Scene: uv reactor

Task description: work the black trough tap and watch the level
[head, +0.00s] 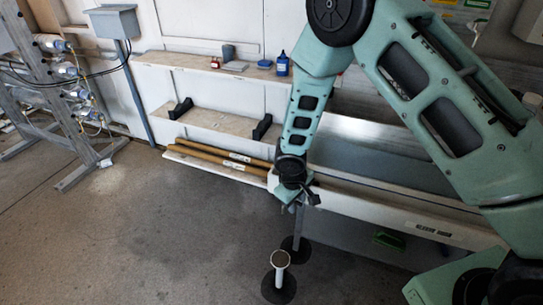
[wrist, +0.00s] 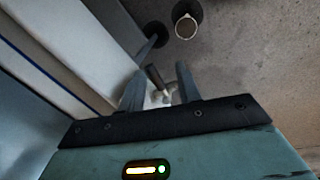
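My gripper (head: 302,200) hangs at the near left end of the long white trough (head: 380,214), which has a grey inside. In the wrist view my gripper (wrist: 159,72) has its two fingers apart. A dark lever-like piece, seemingly the black tap (wrist: 154,75), shows between the fingers, with a pale fitting (wrist: 160,97) below it. I see gaps on both sides, and cannot tell whether either finger touches it. In the head view the tap is hidden by or merges with my gripper. The level inside the trough cannot be read.
A white upright pipe (head: 281,267) stands on a black round base in front of the trough, beside a grey post (head: 299,232). Wall shelves hold a blue bottle (head: 282,64) and small items. Brown tubes (head: 222,156) lie below. Open floor spreads left.

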